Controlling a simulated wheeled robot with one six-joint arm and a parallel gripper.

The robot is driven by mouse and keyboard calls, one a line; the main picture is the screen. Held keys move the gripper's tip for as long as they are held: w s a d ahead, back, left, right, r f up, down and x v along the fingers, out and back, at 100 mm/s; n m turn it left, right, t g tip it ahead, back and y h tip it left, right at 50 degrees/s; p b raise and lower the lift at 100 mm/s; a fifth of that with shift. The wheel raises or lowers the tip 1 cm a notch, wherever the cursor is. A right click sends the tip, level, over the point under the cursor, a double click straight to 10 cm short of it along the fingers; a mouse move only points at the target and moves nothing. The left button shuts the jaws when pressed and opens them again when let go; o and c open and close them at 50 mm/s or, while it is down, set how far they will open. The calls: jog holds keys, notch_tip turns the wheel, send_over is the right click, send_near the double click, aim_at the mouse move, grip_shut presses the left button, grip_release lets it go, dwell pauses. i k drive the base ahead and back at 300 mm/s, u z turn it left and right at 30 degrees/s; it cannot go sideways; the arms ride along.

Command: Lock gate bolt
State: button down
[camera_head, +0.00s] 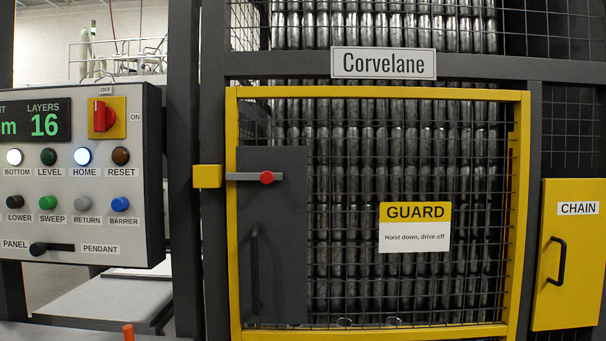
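The gate bolt (240,176) is a short grey horizontal bar with a red round knob (266,178). It sits at the upper part of a dark grey plate (272,230) on the left side of the yellow-framed mesh gate (380,93). A yellow keeper block (207,176) is on the dark post to the left. The bar's left end stops just short of the block, with a small gap seeming to show between them. The gate looks closed in its frame. A dark vertical handle (255,270) is on the plate below the bolt. My gripper is not in view.
A control panel (80,245) with lamps, buttons and a red rotary switch (103,115) stands at left. Stacked cans show behind the mesh. A yellow CHAIN door (568,290) with a black handle is at right. An orange-tipped object (128,331) shows at bottom left.

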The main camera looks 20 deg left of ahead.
aim_at(266, 177)
jog(key=u, duration=0.25)
jog(key=i, duration=0.75)
jog(key=u, duration=0.95)
jog(key=i, duration=0.3)
jog(key=u, duration=0.15)
